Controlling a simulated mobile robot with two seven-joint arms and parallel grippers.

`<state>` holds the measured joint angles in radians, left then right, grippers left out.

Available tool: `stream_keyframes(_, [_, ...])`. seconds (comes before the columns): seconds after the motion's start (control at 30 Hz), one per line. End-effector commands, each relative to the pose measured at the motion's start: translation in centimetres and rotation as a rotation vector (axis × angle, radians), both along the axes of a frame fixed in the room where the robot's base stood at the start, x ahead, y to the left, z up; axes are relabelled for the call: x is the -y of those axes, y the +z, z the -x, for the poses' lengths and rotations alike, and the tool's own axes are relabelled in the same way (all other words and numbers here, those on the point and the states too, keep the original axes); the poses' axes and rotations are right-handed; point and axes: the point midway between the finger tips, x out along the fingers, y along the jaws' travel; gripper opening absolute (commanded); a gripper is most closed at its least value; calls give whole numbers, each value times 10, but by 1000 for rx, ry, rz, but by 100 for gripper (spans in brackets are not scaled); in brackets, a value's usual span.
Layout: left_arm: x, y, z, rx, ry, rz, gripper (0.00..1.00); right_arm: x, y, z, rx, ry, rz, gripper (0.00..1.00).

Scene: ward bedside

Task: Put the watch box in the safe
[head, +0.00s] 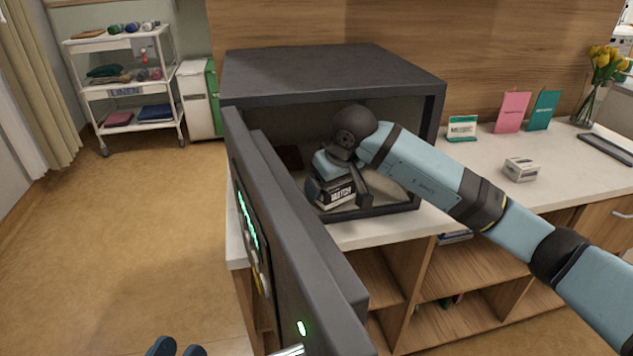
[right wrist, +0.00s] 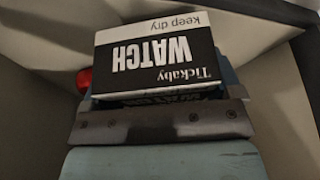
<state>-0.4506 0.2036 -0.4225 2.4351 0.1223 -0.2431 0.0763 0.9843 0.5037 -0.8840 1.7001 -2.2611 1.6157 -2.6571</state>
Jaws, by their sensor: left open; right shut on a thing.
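The safe (head: 335,62) is a dark grey box on the counter with its door (head: 290,225) swung open towards me. My right arm reaches in from the right through the opening. My right gripper (head: 345,180) is shut on the watch box (head: 337,197), a black and white carton marked WATCH, just inside the opening near the safe floor. I cannot tell whether the box touches the floor. The box (right wrist: 160,62) fills the middle of the right wrist view, its lettering upside down. My left gripper (head: 175,348) is open and empty at the bottom edge, mostly out of frame.
A dark brown item (head: 290,157) lies deeper in the safe. A red thing (right wrist: 84,80) shows beside the box in the right wrist view. On the counter (head: 480,190) stand a small white carton (head: 520,169), cards and a tulip vase (head: 588,100). A linen trolley (head: 125,92) stands back left.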

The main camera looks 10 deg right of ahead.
Motion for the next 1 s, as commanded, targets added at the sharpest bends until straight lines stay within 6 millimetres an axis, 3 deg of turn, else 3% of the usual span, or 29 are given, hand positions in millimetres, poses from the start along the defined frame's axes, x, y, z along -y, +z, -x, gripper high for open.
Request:
stream_keyframes(0.17, [0, -5, 0, -13, -3, -6, 43, -6, -1, -13, 0, 0, -1, 59])
stream_keyframes(0.4, [2, -18, 0, -48, -14, -19, 43, -22, -2, -48, -2, 1, -2, 59])
stream_keyframes(0.5, [2, -25, -3, -66, -23, -40, 43, -19, -16, -45, -3, 0, -1, 59])
stream_keyframes(0.9, [2, -27, -2, -75, -26, -42, 43, -18, -19, -45, 0, 0, 1, 59])
stream_keyframes(0.93, [2, -27, -2, -77, -26, -42, 43, -18, -19, -45, -1, 0, 0, 87])
stream_keyframes(1.0, [2, -26, -2, -78, -27, -42, 43, -18, -18, -45, -1, 0, 0, 100])
